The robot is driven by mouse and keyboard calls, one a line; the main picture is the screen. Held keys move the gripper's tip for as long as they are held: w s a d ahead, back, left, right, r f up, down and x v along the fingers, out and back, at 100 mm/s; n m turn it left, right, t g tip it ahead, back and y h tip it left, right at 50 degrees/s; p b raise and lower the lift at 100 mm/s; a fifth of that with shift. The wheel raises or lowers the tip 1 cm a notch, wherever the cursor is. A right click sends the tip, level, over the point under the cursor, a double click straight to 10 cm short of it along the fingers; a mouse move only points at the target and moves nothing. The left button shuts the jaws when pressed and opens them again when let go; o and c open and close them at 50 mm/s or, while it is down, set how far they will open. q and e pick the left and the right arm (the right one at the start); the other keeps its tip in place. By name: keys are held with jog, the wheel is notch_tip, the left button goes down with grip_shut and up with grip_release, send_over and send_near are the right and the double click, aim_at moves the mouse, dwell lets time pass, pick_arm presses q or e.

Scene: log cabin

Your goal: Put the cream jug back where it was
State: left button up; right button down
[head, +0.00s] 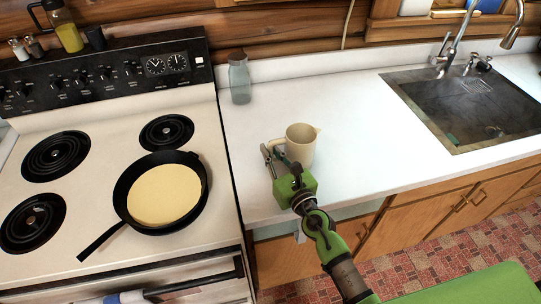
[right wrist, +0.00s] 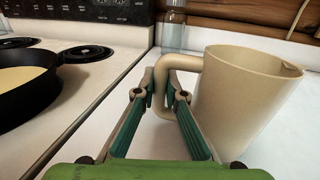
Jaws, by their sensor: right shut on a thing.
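The cream jug (head: 302,144) is beige with a spout at the upper right. It is upright on or just above the white counter, right of the stove; I cannot tell whether its base touches. In the right wrist view the jug (right wrist: 245,95) fills the right side, its handle (right wrist: 162,82) toward my gripper. My right gripper (head: 276,158) is at the jug's near left side. In the right wrist view its fingers (right wrist: 163,90) are shut on the handle. My left gripper is not in view.
A frying pan (head: 121,196) with a yellow pancake (head: 164,195) sits on the stove (head: 92,128). A glass bottle (head: 239,80) stands at the counter's back left. A sink (head: 462,105) is at the right. The counter (head: 350,110) between jug and sink is clear.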

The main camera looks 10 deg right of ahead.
jog(key=shift+r, duration=0.15)
jog(key=c, duration=2.1)
grip_release()
jog(key=shift+f, duration=0.2)
jog(key=shift+r, duration=0.1)
jog(key=shift+s+d, duration=0.1)
jog(key=shift+s, duration=0.1)
jog(key=b+v, duration=0.2)
jog(key=v, duration=0.9)
jog(key=shift+s, duration=0.4)
